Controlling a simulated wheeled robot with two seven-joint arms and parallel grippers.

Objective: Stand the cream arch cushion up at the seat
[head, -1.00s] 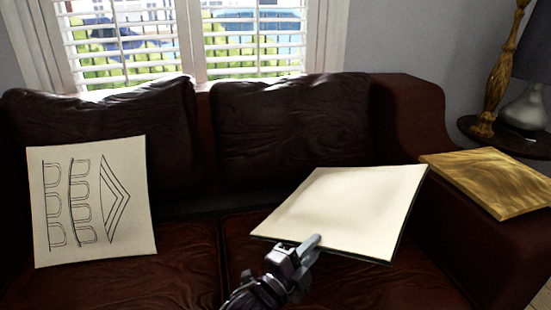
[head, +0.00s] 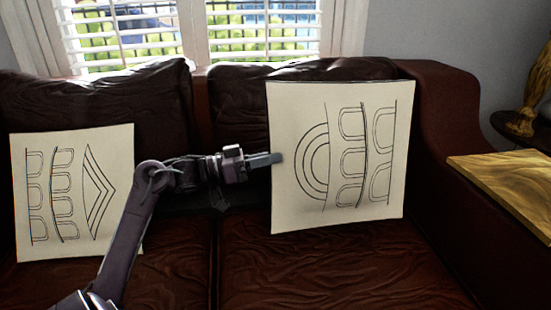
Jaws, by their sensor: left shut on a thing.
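The cream arch cushion (head: 345,205) is a square panel with black line drawings of nested arches and rounded boxes. It stands nearly upright over the right seat (head: 340,270) of the dark red-brown sofa, in front of the right back cushion, with its printed face toward me. My left gripper (head: 275,158) is shut on its left edge, about mid-height. The far fingertip is hidden. Whether its bottom edge touches the seat is hard to tell. My right gripper is not in view.
A second cream cushion (head: 75,245) with a chevron drawing leans upright on the left seat. A wooden board (head: 505,180) lies on the right armrest. A window (head: 270,30) is behind the sofa.

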